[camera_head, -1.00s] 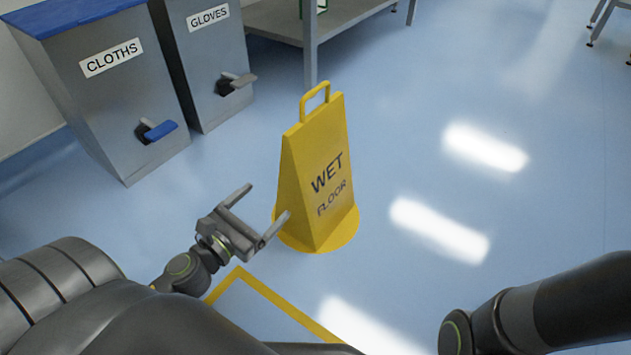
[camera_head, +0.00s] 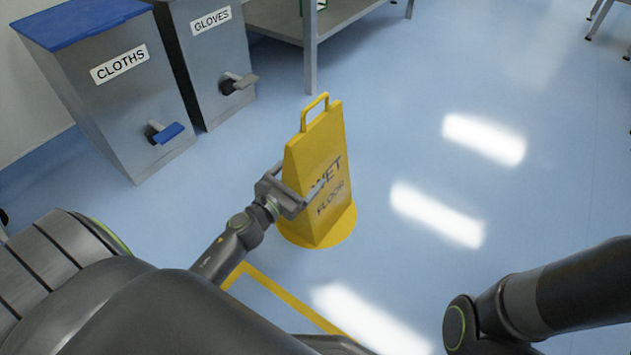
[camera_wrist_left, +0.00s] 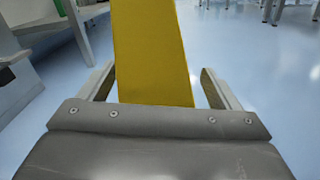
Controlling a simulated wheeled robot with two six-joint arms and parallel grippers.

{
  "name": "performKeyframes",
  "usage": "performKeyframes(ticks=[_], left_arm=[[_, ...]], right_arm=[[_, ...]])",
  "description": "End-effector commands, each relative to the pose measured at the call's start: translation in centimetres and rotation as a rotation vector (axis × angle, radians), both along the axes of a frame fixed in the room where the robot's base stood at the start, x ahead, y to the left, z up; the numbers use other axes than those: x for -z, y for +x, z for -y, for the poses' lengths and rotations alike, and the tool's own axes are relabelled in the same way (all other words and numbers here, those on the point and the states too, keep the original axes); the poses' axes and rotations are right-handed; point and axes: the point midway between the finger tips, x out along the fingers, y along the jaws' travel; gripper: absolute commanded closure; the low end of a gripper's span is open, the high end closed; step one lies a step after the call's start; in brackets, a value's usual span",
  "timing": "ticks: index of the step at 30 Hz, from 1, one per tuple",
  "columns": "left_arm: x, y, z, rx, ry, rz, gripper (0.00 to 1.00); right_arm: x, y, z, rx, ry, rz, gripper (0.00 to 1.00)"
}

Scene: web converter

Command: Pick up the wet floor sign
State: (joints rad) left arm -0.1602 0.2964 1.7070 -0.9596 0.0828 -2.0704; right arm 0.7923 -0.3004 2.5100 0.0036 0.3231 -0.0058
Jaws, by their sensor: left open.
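The yellow wet floor sign (camera_head: 316,165) stands upright on the blue floor, with a loop handle on top and a round base. My left gripper (camera_head: 302,180) is at its left side, in front of part of the "WET" lettering. In the left wrist view the sign's yellow side (camera_wrist_left: 150,55) rises between the two open fingers (camera_wrist_left: 160,85).
Two metal bins, marked cloths (camera_head: 115,95) and gloves (camera_head: 212,60), stand at the upper left. A metal table (camera_head: 312,30) is behind the sign. Yellow floor tape (camera_head: 290,298) lies in front.

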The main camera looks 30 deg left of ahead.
Motion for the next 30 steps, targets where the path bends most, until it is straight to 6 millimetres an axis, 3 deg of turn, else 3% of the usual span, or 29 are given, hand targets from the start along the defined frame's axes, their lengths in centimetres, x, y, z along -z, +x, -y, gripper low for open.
performKeyframes(ticks=[5, 13, 30], left_arm=[[0.0, 1.9, 0.1, -0.001, 0.001, 0.0, 0.15], [0.1, 2.1, 0.1, -0.001, 0.001, -0.002, 0.15], [0.0, 2.1, 0.1, -0.001, 0.001, -0.002, 0.9]], right_arm=[[-0.2, -0.1, 0.0, 0.01, -0.008, 0.007, 1.0], [-0.2, 0.0, 0.0, 0.014, -0.012, 0.004, 1.0], [-0.2, 0.0, 0.0, 0.006, -0.004, 0.0, 1.0]])
